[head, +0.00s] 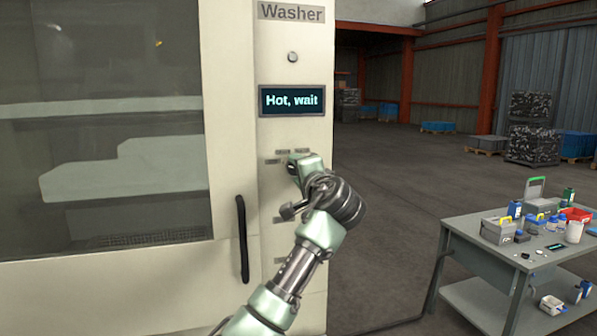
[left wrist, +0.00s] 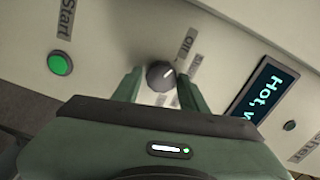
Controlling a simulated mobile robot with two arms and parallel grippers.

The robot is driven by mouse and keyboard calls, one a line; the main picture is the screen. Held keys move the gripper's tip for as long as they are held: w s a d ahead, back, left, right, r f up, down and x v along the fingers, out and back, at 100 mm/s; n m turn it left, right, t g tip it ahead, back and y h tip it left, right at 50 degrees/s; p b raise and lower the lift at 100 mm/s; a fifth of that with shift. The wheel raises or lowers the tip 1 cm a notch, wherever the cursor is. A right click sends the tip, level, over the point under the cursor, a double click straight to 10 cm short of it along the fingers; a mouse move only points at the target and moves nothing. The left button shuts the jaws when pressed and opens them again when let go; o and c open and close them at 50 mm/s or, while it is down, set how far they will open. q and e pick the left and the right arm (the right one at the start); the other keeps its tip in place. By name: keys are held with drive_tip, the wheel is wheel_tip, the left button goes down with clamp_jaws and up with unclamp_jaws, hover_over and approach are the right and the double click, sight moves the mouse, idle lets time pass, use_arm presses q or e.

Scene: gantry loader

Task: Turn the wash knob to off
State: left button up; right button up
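The wash knob (left wrist: 160,74) is a dark round dial with a white pointer mark, on the washer's pale control panel (left wrist: 100,40). Small grey labels surround it; one, above and right of it in the left wrist view, appears to read "Off" (left wrist: 186,42). The pointer slants to the upper right, roughly between the labels on that side. My left gripper (left wrist: 160,80) has its two fingers apart, one on each side of the knob; I cannot tell whether either touches it. In the head view my left gripper (head: 293,160) hides the knob. My right gripper is out of view.
The washer display (head: 291,100) reads "Hot, wait". A green Start button (left wrist: 60,63) is on the same panel. The black door handle (head: 242,239) sits left of my arm. A grey table (head: 473,262) with small items stands at right; the floor between is clear.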

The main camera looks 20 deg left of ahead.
use_arm(q)
drive_tip(key=shift+o, duration=0.9)
drive_tip(key=b+v, duration=0.2)
drive_tip(key=v, duration=0.5)
drive_tip(key=shift+s+d+b, duration=0.2)
drive_tip(key=shift+s+b, duration=0.15)
drive_tip(key=shift+b, duration=0.05)
